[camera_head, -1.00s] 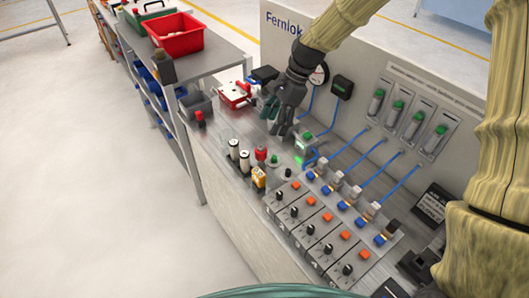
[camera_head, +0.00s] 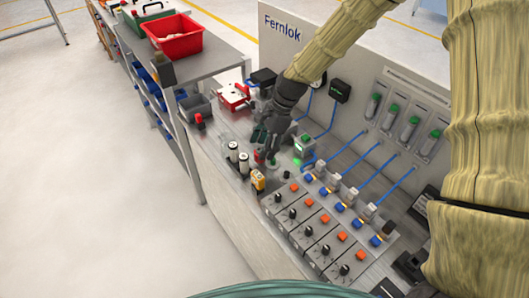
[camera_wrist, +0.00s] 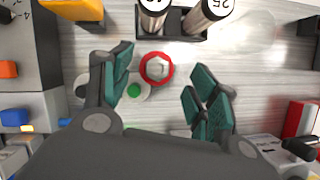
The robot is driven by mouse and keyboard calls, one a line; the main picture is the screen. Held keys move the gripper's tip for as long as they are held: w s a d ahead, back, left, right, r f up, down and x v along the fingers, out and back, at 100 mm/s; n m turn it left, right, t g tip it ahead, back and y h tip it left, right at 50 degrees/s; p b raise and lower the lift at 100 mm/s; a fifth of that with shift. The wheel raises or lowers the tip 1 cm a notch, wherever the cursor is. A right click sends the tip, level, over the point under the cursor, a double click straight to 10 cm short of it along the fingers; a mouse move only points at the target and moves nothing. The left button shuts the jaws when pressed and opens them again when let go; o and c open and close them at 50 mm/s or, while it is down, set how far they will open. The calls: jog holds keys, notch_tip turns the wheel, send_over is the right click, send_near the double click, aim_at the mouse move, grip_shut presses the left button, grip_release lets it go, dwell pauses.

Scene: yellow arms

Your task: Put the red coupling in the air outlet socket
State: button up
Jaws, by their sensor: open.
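The red coupling (camera_wrist: 168,70) stands upright on the grey bench top in the wrist view, seen from above as a red ring with a pale metal centre. In the head view it shows in part as a red patch (camera_head: 259,156) below my fingers. My gripper (camera_wrist: 160,80) is open and empty, with its teal fingers on either side of the coupling in the picture and apart from it. In the head view my gripper (camera_head: 266,147) hangs low over the bench, pointing down. I cannot tell for sure which fitting is the air outlet socket.
A green button (camera_wrist: 134,90) and a dark round fitting (camera_wrist: 83,88) sit close beside the coupling. A black holder (camera_wrist: 182,25) with two white-topped cylinders stands just beyond. Control boxes (camera_head: 318,222) with orange buttons fill the bench front. A red bin (camera_head: 176,38) stands on the cart.

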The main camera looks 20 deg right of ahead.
jog(key=shift+x, duration=1.4)
jog(key=shift+s, duration=0.1)
jog(key=c, duration=1.2)
jog(key=shift+r, duration=0.15)
